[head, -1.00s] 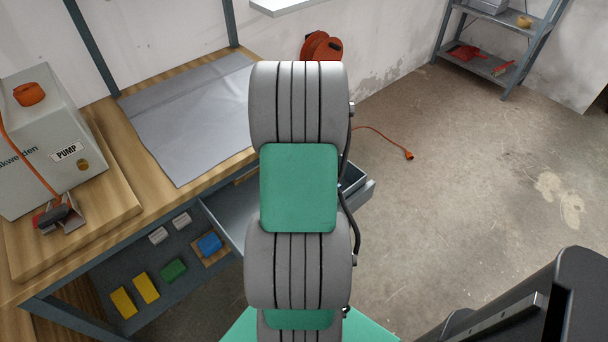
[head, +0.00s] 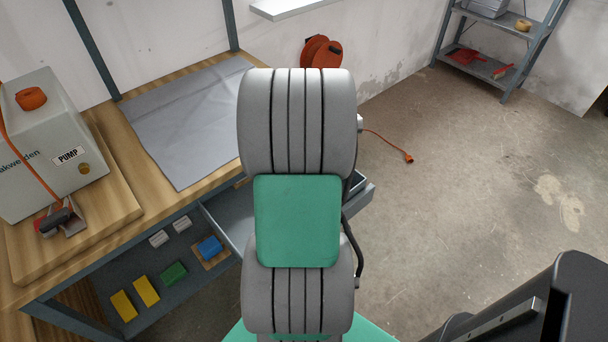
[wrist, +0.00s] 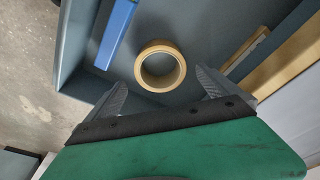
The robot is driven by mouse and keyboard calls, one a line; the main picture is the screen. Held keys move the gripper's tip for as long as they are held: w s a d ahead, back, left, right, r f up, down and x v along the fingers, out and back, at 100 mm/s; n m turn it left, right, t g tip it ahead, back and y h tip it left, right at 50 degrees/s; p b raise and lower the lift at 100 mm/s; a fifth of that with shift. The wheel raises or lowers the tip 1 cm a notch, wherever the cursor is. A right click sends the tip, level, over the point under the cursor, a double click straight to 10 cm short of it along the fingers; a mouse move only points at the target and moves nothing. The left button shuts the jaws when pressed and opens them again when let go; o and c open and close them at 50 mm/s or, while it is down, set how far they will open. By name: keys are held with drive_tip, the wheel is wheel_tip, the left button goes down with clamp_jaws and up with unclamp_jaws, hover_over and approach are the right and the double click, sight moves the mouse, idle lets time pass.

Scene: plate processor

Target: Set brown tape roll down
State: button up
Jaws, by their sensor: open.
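The brown tape roll (wrist: 162,86) lies flat in the grey drawer (wrist: 190,25) in the wrist view, its round hole facing the camera. My gripper (wrist: 158,78) is open, with one finger on each side of the roll's near edge and a visible gap to the roll on both sides. Most of the roll is just beyond the fingertips. In the head view my arm hides the gripper and this roll. Part of the open drawer (head: 229,212) shows beside my arm.
A blue object (wrist: 117,32) lies left of the roll in the drawer. The workbench (head: 110,215) carries a pump box (head: 45,135) and a grey mat (head: 190,120). Another tape roll (head: 523,25) sits on the far shelf. Open floor lies to the right.

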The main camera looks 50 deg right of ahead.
wheel_tip(320, 180, up, 5)
drive_tip(key=w+a+r+n, duration=0.1)
drive_tip(key=w+a+n, duration=0.2)
drive_tip(key=a, duration=0.6)
drive_tip(key=w+a+r+n, duration=0.2)
drive_tip(key=w+a+n, duration=0.1)
drive_tip(key=a, duration=0.7)
drive_tip(key=s+a+n+y, duration=0.1)
drive_tip(key=s+a+n, duration=0.1)
drive_tip(key=a, duration=0.6)
drive_tip(key=s+a+n+t, duration=0.1)
drive_tip(key=s+a+n, duration=0.2)
drive_tip(key=a, duration=0.6)
drive_tip(key=shift+f+n+y, duration=0.4)
drive_tip(key=shift+f+n, duration=0.05)
drive_tip(key=shift+n, duration=0.05)
